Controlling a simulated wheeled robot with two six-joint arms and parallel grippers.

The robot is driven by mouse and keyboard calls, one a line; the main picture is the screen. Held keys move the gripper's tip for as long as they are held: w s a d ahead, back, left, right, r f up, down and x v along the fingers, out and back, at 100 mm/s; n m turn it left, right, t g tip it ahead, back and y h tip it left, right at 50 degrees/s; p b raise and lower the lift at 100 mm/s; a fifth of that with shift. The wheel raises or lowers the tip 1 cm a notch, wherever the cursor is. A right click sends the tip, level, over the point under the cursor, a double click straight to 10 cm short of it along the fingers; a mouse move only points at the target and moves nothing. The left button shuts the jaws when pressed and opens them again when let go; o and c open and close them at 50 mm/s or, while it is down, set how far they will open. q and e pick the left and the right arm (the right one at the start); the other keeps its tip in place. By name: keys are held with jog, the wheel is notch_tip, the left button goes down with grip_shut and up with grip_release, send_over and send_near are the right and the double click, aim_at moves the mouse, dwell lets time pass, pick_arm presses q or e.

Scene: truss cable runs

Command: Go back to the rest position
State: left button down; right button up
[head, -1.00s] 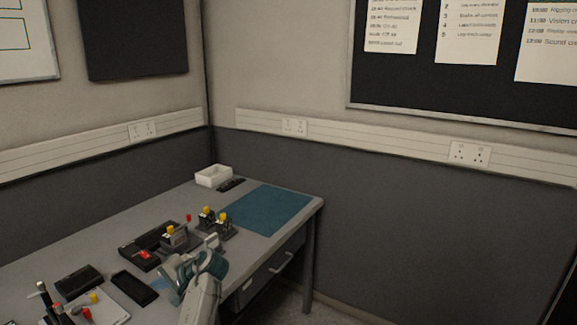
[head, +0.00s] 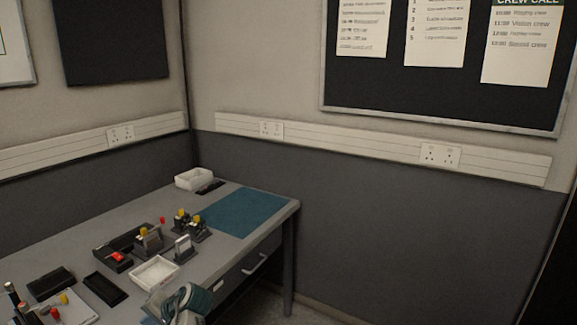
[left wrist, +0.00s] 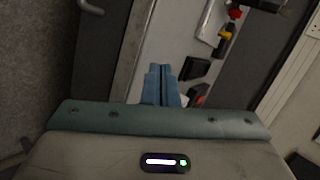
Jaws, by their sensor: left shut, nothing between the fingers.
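My left gripper (left wrist: 162,72) shows in the left wrist view with its two blue fingers together and nothing between them. In the head view my left arm's teal wrist (head: 198,300) is at the bottom edge, at the near side of the desk (head: 215,262). The fingers are partly hidden or cut off there. My right gripper is in neither view.
A white tray (head: 156,273) lies on the desk just beyond my left arm. Behind it stand dark holders with yellow tops (head: 182,222) and a black case with a red part (head: 117,257). A blue mat (head: 243,210) is bare. Floor right of the desk is clear.

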pick_arm(q)
jog(key=s+d+f+h, duration=0.1)
jog(key=s+f+h, duration=0.1)
jog(key=s+f, duration=0.5)
jog(key=s+d+f+h, duration=0.1)
jog(key=s+f+h, duration=0.15)
jog(key=s, duration=0.85)
jog(key=s+d+r+t+h, duration=0.15)
jog(key=s+d, duration=0.25)
jog(key=s, duration=0.6)
jog(key=s+d+r+h, duration=0.2)
jog(key=s+d+h, duration=0.15)
jog(key=s, duration=0.75)
notch_tip(320, 180, down, 29)
jog(key=a+n+g, duration=0.1)
jog(key=a+g, duration=0.1)
jog(key=s+a+f, duration=0.1)
jog(key=s+f, duration=1.6)
jog(key=f, duration=0.3)
jog(key=shift+s+a+g, duration=0.3)
jog(key=shift+a+g, duration=0.05)
